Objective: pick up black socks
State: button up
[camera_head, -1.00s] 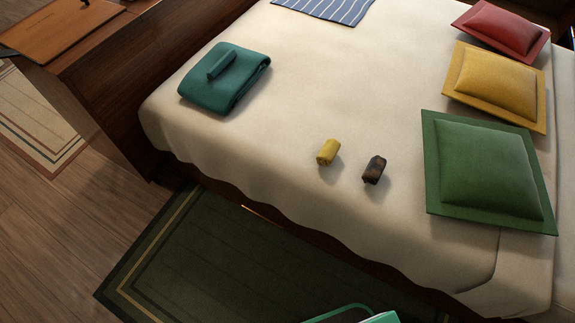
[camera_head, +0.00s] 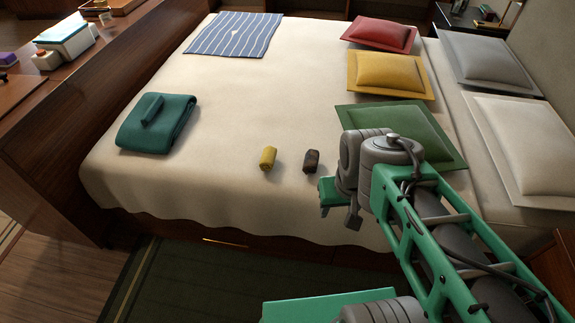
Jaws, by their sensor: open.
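The black socks, a small dark rolled bundle (camera_head: 311,160), lie on the cream bed cover near its front edge. A yellow rolled bundle (camera_head: 268,158) lies just left of them, apart from them. My gripper (camera_head: 338,213) is open, to the right of and nearer than the dark bundle in the picture. It does not hold the bundle, and its height above the bed is hard to tell. My arm covers part of the green cushion (camera_head: 405,122).
A folded teal cloth (camera_head: 160,125) lies on the left of the bed (camera_head: 215,175). A striped blue cloth (camera_head: 235,33) lies at the back. Red (camera_head: 380,35) and yellow (camera_head: 390,73) cushions lie behind the green one. The bed's middle is clear.

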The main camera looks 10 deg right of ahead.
aim_at(311, 161)
jog(key=z, duration=0.05)
jog(key=k, duration=0.5)
jog(key=u, duration=2.3)
jog(key=i, duration=1.8)
jog(key=z, duration=2.6)
jog(key=i, duration=0.5)
jog(key=u, duration=0.05)
